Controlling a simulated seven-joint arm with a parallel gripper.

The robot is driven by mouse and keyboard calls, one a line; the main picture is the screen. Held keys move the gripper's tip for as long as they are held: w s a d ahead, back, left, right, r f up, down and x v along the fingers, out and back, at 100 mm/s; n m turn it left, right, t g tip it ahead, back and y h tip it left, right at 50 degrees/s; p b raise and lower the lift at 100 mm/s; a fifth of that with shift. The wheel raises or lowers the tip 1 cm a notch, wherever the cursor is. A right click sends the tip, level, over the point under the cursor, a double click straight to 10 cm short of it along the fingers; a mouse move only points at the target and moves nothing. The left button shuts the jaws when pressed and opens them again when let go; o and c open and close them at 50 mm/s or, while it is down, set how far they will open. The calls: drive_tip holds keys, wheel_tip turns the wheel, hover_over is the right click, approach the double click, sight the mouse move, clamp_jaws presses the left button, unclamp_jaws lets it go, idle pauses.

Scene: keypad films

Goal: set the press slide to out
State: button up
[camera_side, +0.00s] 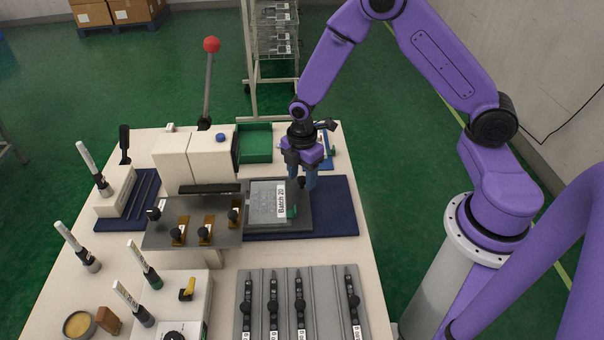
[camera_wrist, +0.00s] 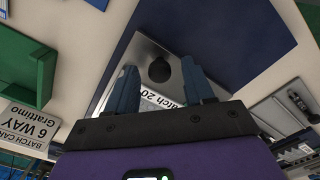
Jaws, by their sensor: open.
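The press slide (camera_side: 303,222) is a grey metal plate at the right of the white press (camera_side: 180,158), over a dark blue mat. A grey keypad film (camera_side: 266,197) labelled "Batch 20" lies on it. A round black knob (camera_wrist: 158,70) stands on the slide's plate and shows in the wrist view. My gripper (camera_side: 303,186) is open and points down at the slide's far right part. In the wrist view its blue fingers (camera_wrist: 159,65) appear on either side of the knob. I cannot tell whether they touch it. The slide also shows in the wrist view (camera_wrist: 135,48).
A lever with a red ball (camera_side: 211,45) rises behind the press. A green tray (camera_side: 256,145) is behind the slide. A plate with black-knobbed clamps (camera_side: 190,235) is at left, and a grey rack with black handles (camera_side: 319,295) in front. The blue mat (camera_side: 338,200) is clear at right.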

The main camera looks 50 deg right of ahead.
clamp_jaws()
drive_tip(key=s+d, duration=0.8)
drive_tip(key=shift+d, duration=0.1)
drive_tip(key=shift+s, duration=0.1)
unclamp_jaws()
drive_tip(key=shift+d, duration=0.1)
wheel_tip(320, 180, up, 17)
drive_tip(key=shift+r, duration=0.2)
idle(0.8)
